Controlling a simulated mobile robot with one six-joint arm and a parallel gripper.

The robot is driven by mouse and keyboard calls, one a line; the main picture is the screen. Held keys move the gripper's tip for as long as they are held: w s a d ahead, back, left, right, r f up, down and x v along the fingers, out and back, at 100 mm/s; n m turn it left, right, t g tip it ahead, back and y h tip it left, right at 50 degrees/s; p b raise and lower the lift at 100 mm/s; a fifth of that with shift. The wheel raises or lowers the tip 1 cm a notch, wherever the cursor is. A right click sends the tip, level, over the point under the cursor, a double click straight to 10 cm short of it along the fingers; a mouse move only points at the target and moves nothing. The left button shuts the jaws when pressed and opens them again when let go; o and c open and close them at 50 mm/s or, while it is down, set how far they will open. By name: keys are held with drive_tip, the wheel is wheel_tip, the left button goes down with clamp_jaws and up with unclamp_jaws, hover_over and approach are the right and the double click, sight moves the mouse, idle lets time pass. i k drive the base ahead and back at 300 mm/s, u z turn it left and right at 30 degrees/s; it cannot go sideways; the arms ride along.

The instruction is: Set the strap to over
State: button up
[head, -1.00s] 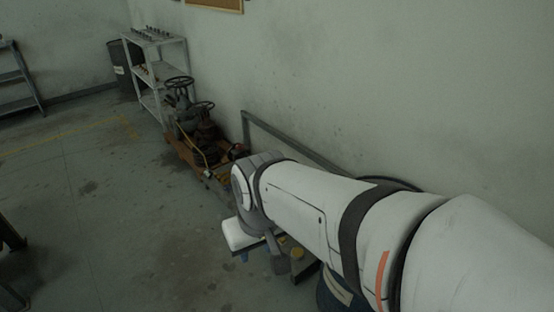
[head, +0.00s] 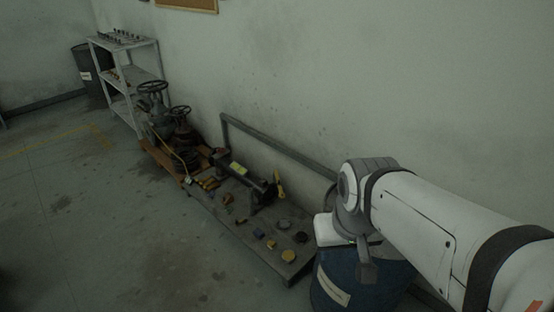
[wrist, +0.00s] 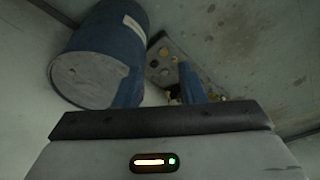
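A thin yellow line that may be the strap (head: 179,157) runs down across the front of the valve group at left centre in the head view. I cannot tell what it passes over or under. Two dark gate valves with round handwheels (head: 152,87) stand there on an orange pallet (head: 158,153). My gripper is hard to make out in the head view, at the end of my arm right of centre. In the wrist view its two blue fingers (wrist: 159,88) are apart with nothing held between them. It is well to the right of the valves.
A low grey platform (head: 228,213) holds a black device with a yellow label (head: 238,169) and several small parts. A blue drum (head: 345,285) is below my arm, also in the wrist view (wrist: 110,35). A shelf (head: 125,75) stands behind. The floor at left is clear.

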sight(279, 181)
drive_tip(key=u, duration=1.55)
drive_tip(key=i, duration=3.05)
drive_tip(key=z, duration=2.75)
